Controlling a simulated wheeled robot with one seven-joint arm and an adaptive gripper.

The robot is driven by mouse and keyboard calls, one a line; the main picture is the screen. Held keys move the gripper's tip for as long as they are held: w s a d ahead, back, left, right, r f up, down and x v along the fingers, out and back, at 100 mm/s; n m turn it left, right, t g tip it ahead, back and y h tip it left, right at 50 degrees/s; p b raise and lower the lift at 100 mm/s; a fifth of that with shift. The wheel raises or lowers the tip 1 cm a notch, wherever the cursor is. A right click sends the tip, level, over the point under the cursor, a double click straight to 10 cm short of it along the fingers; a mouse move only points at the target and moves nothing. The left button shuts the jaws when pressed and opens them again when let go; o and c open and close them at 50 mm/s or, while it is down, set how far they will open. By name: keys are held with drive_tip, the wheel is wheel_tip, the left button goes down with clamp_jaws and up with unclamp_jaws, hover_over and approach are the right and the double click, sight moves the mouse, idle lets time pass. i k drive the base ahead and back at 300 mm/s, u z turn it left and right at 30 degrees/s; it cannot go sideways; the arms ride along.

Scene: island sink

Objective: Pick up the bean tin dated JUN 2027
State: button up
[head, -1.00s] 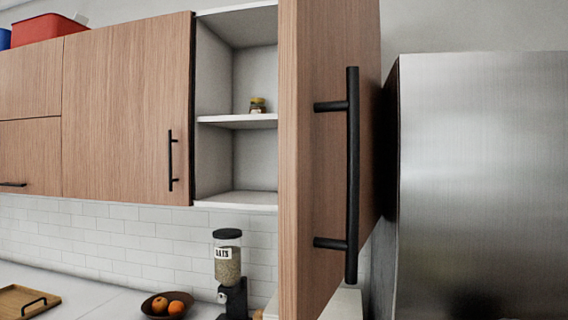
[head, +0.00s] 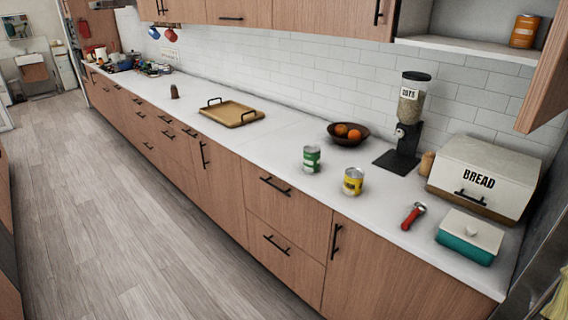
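In the head view, a green tin (head: 312,158) and a yellow tin (head: 353,181) stand upright and apart on the white counter. An orange tin (head: 524,31) stands on the lower shelf of the open wall cupboard at the upper right. The tins are too small in the picture to read any date, and I cannot tell which one holds beans. My gripper is not in view.
On the counter (head: 285,145) are a tray (head: 232,113), a fruit bowl (head: 335,139), an oats dispenser (head: 409,110), a bread bin (head: 483,172), a red-handled tool (head: 412,217) and a teal box (head: 466,245). The open cupboard door (head: 545,80) juts out. The floor (head: 120,200) is clear.

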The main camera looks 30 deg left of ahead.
sight(311, 151)
drive_tip(key=u, duration=1.75)
drive_tip(key=k, duration=0.7)
drive_tip(key=z, duration=0.75)
drive_tip(key=i, duration=1.3)
drive_tip(key=u, duration=0.8)
drive_tip(key=i, duration=0.65)
drive_tip(key=u, duration=0.35)
